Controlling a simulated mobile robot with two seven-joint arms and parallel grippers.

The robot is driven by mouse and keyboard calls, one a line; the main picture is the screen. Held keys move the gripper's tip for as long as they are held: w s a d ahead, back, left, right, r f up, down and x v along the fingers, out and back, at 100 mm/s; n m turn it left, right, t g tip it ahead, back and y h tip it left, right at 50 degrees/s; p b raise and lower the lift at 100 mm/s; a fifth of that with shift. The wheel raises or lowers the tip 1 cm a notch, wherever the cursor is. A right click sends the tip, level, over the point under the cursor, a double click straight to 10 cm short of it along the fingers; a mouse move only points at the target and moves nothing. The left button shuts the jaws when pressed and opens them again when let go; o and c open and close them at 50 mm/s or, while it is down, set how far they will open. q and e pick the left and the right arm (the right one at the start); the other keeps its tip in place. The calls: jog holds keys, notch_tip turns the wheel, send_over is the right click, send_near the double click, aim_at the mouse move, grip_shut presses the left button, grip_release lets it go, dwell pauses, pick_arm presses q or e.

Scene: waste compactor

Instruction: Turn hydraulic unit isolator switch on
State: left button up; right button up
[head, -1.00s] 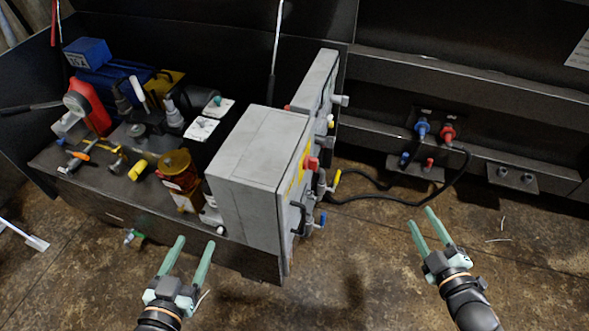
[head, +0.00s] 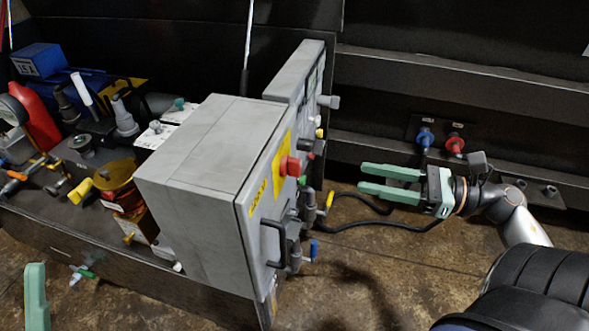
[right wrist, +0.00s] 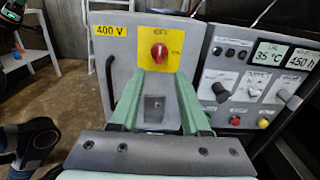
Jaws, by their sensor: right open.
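The isolator switch is a red rotary knob (head: 290,166) on a yellow plate, on the front of a grey electrical cabinet (head: 192,160). In the right wrist view the red knob (right wrist: 159,52) faces me, with its plate marked OFF at the top. My right gripper (head: 376,182) is open and empty, to the right of the cabinet and pointing at its front, apart from the knob. In the right wrist view its fingers (right wrist: 163,88) lie on both sides below the knob. One green fingertip of my left gripper (head: 36,295) shows at the lower left.
A control panel (right wrist: 250,80) with displays and knobs stands beside the switch. Hoses with blue and red couplings (head: 455,145) lie behind my right arm. Pump parts crowd the left.

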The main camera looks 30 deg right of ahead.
aim_at(292, 167)
jog(key=x, duration=1.2)
jog(key=shift+b, duration=0.4)
jog(key=shift+c, duration=0.3)
grip_shut()
